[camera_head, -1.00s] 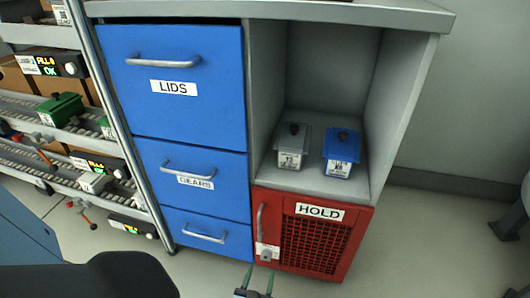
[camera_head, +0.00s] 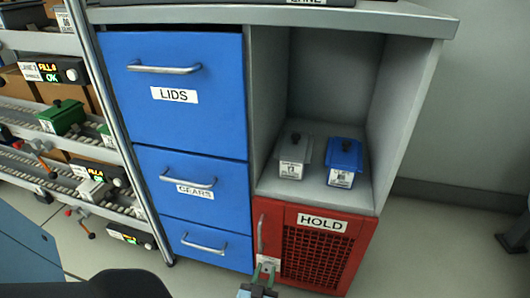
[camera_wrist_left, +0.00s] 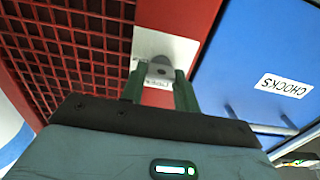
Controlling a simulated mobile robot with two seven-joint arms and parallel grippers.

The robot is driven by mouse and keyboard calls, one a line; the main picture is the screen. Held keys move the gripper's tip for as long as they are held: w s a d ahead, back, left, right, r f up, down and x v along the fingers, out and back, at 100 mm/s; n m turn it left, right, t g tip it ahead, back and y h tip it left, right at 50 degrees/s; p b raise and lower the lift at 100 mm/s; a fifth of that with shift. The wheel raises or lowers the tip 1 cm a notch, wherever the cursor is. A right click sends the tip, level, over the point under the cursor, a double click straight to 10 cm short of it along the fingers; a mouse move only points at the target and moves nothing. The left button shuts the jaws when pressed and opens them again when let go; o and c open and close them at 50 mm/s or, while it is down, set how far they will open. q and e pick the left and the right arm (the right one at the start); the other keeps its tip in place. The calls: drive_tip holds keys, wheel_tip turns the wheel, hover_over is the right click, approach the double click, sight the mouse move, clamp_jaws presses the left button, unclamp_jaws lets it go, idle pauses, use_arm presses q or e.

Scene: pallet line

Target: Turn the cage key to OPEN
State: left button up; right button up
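The red HOLD cage (camera_head: 322,218) has a mesh door, a vertical handle and a pale lock plate (camera_head: 267,261) low on its left side. The cage door is shut. My left gripper (camera_head: 264,274) is in front of the plate. In the left wrist view, the grey cage key (camera_wrist_left: 160,69) stands out from the pale plate (camera_wrist_left: 180,48). The green fingers of my left gripper (camera_wrist_left: 160,88) are apart, one on each side of the key; I cannot see firm contact. Small lettering under the key is too small to read. My right gripper is not in view.
Blue drawers (camera_head: 175,95) stand left of the cage, with bar handles sticking out. A grey lidded box (camera_head: 292,155) and a blue one (camera_head: 343,162) sit on the shelf above. A conveyor rack (camera_head: 60,120) is at far left.

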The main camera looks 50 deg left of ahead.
use_arm(q)
drive_tip(key=shift+c, duration=1.2)
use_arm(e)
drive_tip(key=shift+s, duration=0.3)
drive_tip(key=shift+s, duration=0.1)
use_arm(q)
drive_tip(key=shift+n, duration=0.3)
drive_tip(key=n+b, duration=0.1)
drive_tip(key=n, duration=0.4)
drive_tip(key=n+b, duration=0.1)
drive_tip(key=n, duration=0.5)
drive_tip(key=n+b, duration=0.2)
drive_tip(key=n, duration=0.4)
drive_tip(key=shift+s+a+f, duration=0.1)
drive_tip(key=shift+f, duration=0.15)
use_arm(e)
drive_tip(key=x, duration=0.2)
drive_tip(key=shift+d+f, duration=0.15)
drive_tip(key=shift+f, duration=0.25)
use_arm(q)
drive_tip(key=shift+n, duration=0.3)
